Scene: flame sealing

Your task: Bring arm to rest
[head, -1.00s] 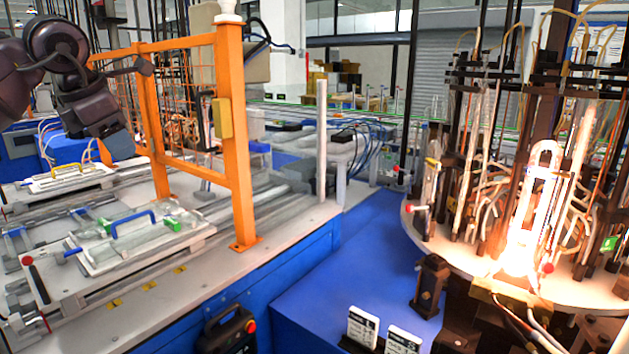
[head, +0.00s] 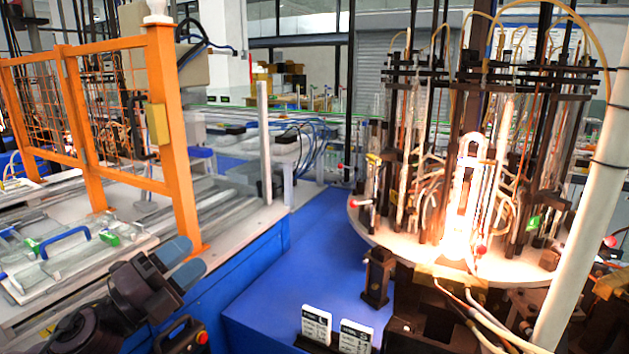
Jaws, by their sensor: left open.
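My left gripper (head: 181,262) is at the lower left of the head view, its arm coming in from the bottom left corner. Its two grey-blue fingers stand apart with nothing between them. It shows in front of the blue side of the left bench and the foot of the orange fence (head: 177,140). I cannot tell its exact height over the bench edge. My right gripper is out of view.
A round sealing machine (head: 365,232) with glass tubes and a bright flame (head: 457,245) stands at the right. A tray with a blue handle (head: 65,240) lies on the left bench. Two white labels (head: 316,325) stand at the front. The blue surface (head: 285,290) between is mostly clear.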

